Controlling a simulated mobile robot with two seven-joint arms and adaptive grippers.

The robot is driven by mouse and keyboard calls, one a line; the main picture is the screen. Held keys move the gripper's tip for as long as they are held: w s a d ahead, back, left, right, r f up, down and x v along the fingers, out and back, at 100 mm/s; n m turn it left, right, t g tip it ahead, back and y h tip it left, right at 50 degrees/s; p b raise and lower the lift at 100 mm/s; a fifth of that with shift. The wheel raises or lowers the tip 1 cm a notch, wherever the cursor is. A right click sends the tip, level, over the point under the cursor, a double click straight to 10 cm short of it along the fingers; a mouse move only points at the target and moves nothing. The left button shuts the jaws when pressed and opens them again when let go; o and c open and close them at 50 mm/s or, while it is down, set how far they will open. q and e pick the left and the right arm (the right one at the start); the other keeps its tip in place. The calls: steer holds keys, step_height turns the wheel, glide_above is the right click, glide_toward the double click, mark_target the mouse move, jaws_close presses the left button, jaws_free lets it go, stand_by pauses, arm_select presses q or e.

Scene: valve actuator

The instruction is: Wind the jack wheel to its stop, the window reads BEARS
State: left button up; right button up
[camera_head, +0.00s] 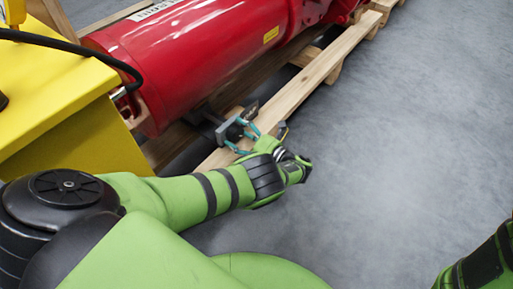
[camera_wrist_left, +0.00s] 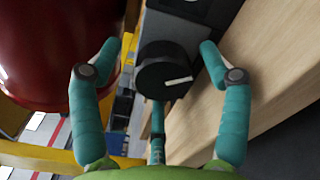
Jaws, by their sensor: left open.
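The jack wheel is a round black knob (camera_wrist_left: 165,74) with a white pointer line, seen in the left wrist view on a grey block (camera_wrist_left: 176,28). The pointer runs toward the right of the picture. My left gripper (camera_wrist_left: 158,47) is open, with teal fingers on both sides of the knob and a third finger below it. I see gaps between the side fingers and the knob. In the head view the left gripper (camera_head: 238,133) is at the grey block (camera_head: 228,132) beside the red cylinder. No readable window shows. My right gripper is out of view.
The large red cylinder (camera_head: 200,50) lies along a wooden pallet (camera_head: 310,80). A yellow cabinet (camera_head: 60,90) with a black cable stands at the left. The pallet beam (camera_wrist_left: 255,70) runs close to the right-hand fingers. The grey floor (camera_head: 400,150) at the right is clear.

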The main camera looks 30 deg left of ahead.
arm_select(q)
steer(key=n, duration=0.4)
steer(key=shift+s, duration=0.1)
steer(key=shift+d+n, duration=0.15)
steer(key=shift+n, duration=0.35)
steer(key=d+b, duration=0.1)
steer(key=d, duration=0.6)
steer(key=s+d+f+n+h+p, duration=0.35)
steer(key=s+h+p, duration=0.25)
steer(key=p, duration=0.5)
steer(key=s+d+f+n+h+p, duration=0.2)
steer(key=s+d+f+h+p, duration=0.3)
steer(key=p, duration=0.7)
steer(key=s+d+r+n+t+h+p, duration=0.1)
steer(key=s+r+n+h+p, duration=0.3)
steer(key=r+p, duration=0.4)
steer(key=s+d+r+n+t+h+p, duration=0.2)
steer(key=s+d+r+n+h+p, duration=0.1)
steer(key=r+p, duration=0.6)
steer(key=s+n+h+p, duration=0.1)
steer(key=s+n+p, duration=0.1)
steer(key=n, duration=0.1)
steer(key=shift+s+d+t, duration=0.3)
steer(key=shift+d, duration=0.1)
